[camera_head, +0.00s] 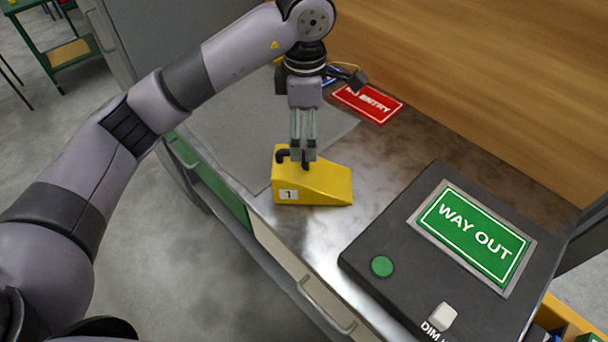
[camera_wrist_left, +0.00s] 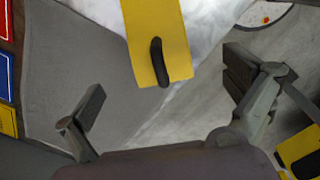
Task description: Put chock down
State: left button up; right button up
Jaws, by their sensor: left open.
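The yellow chock (camera_head: 325,188) rests on the metal bench top near its front edge, with a white "1" label on its face and a black handle on top. It slopes down to the right. It also shows at the top of the left wrist view (camera_wrist_left: 158,30), with its handle end toward the gripper. My left gripper (camera_head: 303,154) points down at the handle end of the chock. In the left wrist view its fingers (camera_wrist_left: 166,82) are spread wide, with nothing clamped between them. Whether a finger touches the chock cannot be told. My right gripper is not in view.
A grey mat (camera_head: 235,130) lies left of the chock. A red "NO ENTRY" sign (camera_head: 367,103) lies behind, near the wooden back panel (camera_head: 480,70). A dark box with a green "WAY OUT" sign (camera_head: 474,236) stands at right. Bare bench lies between chock and box.

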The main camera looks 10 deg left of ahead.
aim_at(304, 171)
pick_arm(q)
notch_tip(304, 171, down, 9)
jog(key=shift+w+r+p, duration=0.1)
jog(key=shift+w+p, duration=0.05)
jog(key=shift+p, duration=0.9)
jog(key=shift+w+f+p, duration=0.1)
jog(key=shift+f+p, duration=0.3)
jog(key=shift+f, duration=0.2)
jog(key=f, duration=0.1)
jog(key=f+p, duration=0.1)
jog(key=f, duration=0.1)
jog(key=shift+w+a+f, duration=0.15)
jog(key=shift+w+f, duration=0.05)
jog(key=shift+f, duration=0.45)
jog(key=shift+w+r, duration=0.1)
jog(key=c, duration=1.8)
